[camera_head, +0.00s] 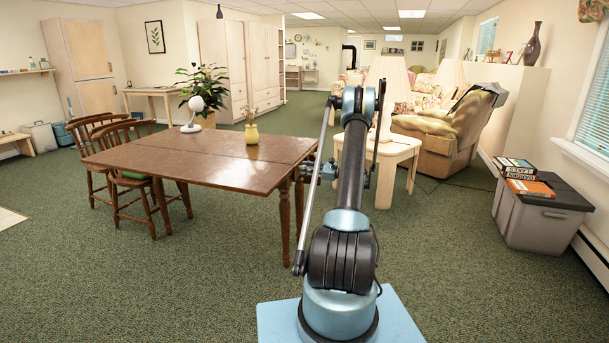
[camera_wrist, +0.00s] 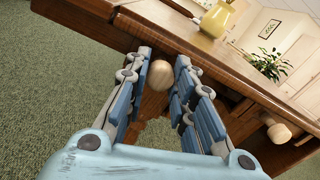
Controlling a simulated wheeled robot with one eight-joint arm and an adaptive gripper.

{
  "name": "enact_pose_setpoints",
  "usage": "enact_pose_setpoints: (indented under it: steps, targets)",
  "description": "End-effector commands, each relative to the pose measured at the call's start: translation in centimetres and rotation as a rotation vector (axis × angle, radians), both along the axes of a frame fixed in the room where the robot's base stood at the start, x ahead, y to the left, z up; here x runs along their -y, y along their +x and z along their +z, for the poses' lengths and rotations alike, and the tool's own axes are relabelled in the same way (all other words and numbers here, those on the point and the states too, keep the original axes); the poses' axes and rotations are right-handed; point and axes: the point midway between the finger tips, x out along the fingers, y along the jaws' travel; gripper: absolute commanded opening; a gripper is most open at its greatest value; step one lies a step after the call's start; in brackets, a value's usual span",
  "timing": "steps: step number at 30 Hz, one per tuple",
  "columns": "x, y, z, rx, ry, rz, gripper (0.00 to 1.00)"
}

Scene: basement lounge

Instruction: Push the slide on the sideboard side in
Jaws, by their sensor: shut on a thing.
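The brown wooden table (camera_head: 190,164) stands left of my arm in the head view. In the wrist view its edge (camera_wrist: 235,92) runs diagonally, with two round pale wooden knobs on it. My gripper (camera_wrist: 163,68) is shut on the nearer knob (camera_wrist: 161,76), with a blue padded finger on each side of it. Below this knob is a brown wooden part, probably the slide. The second knob (camera_wrist: 278,132) is farther right and free. In the head view my arm mostly hides the gripper at the table's right end, and the knobs cannot be made out there.
A yellow vase (camera_head: 251,134) and a white lamp (camera_head: 192,115) stand on the table. Two wooden chairs (camera_head: 130,180) are at its left. A pale side table (camera_head: 385,150) stands close right of my arm. Green carpet is clear in front.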

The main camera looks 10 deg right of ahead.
Motion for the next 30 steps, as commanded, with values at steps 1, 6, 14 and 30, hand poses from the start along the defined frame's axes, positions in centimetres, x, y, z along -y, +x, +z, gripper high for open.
enact_pose_setpoints:
  steps: [1,6,14,30]
  targets:
    - [0.8,1.2,0.0,0.0,0.001,-0.003,0.0]
    - [2.9,4.8,0.0,0.0,0.001,-0.003,0.0]
    - [5.0,8.5,0.0,0.0,0.0,-0.002,0.0]
    - [5.8,9.9,0.1,0.001,0.002,-0.008,0.25]
